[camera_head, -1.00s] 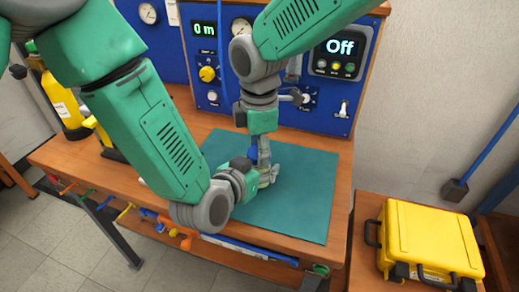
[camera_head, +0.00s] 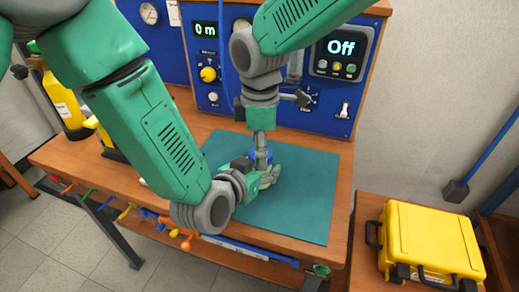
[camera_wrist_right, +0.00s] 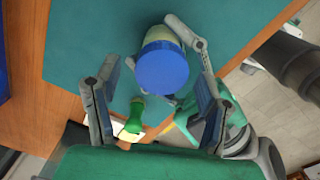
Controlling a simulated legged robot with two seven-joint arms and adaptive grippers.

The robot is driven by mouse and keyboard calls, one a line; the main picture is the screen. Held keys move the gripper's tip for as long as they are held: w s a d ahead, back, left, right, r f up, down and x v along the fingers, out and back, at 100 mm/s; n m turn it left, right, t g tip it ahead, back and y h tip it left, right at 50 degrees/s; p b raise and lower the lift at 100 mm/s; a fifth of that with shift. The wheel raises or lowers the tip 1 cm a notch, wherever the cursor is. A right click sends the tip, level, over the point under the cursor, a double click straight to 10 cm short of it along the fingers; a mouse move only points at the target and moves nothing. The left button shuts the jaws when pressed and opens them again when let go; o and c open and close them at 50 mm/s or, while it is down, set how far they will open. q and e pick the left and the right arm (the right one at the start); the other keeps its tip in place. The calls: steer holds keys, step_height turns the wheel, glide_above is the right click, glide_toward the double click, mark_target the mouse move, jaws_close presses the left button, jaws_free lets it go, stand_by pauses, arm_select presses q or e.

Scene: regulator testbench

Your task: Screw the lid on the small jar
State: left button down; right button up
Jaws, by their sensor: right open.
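The blue lid (camera_wrist_right: 163,70) sits over the small jar (camera_wrist_right: 160,36), whose pale body shows past the lid's edge in the right wrist view. Whether the lid is threaded on cannot be told. My left gripper (camera_head: 266,174) is low over the mat, its fingers around the jar; one finger shows beside the jar in the wrist view. My right gripper (camera_wrist_right: 153,106) points down above the lid; its fingers are apart, with nothing between them at the tips. In the head view the right gripper (camera_head: 262,146) is just above the left one, and the jar is mostly hidden.
The teal mat (camera_head: 305,200) lies on the wooden bench and is bare around the jar. The blue gauge panel (camera_head: 325,110) stands behind. A yellow case (camera_head: 425,240) is at the right. A green object (camera_wrist_right: 133,118) shows between the right fingers, farther off.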

step_height(320, 180, up, 4)
steer(key=shift+f, duration=0.15)
steer(key=shift+c, duration=0.4)
steer(key=shift+s+a+n, duration=0.15)
steer(key=shift+s+n, duration=0.2)
steer(key=shift+n, duration=0.85)
steer(key=n, duration=0.3)
steer(key=r+n, duration=0.1)
steer(key=shift+s+a+g, duration=0.1)
steer(key=shift+s+g, duration=0.15)
steer(key=shift+g, duration=0.05)
steer(key=n, duration=0.2)
steer(key=shift+r+n, duration=0.35)
steer(key=shift+n, duration=0.05)
steer(key=n, duration=0.1)
steer(key=r+n, duration=0.1)
steer(key=n, duration=0.1)
steer(key=w+n, duration=0.1)
steer(key=shift+d+r, duration=0.35)
steer(key=shift+r, duration=0.05)
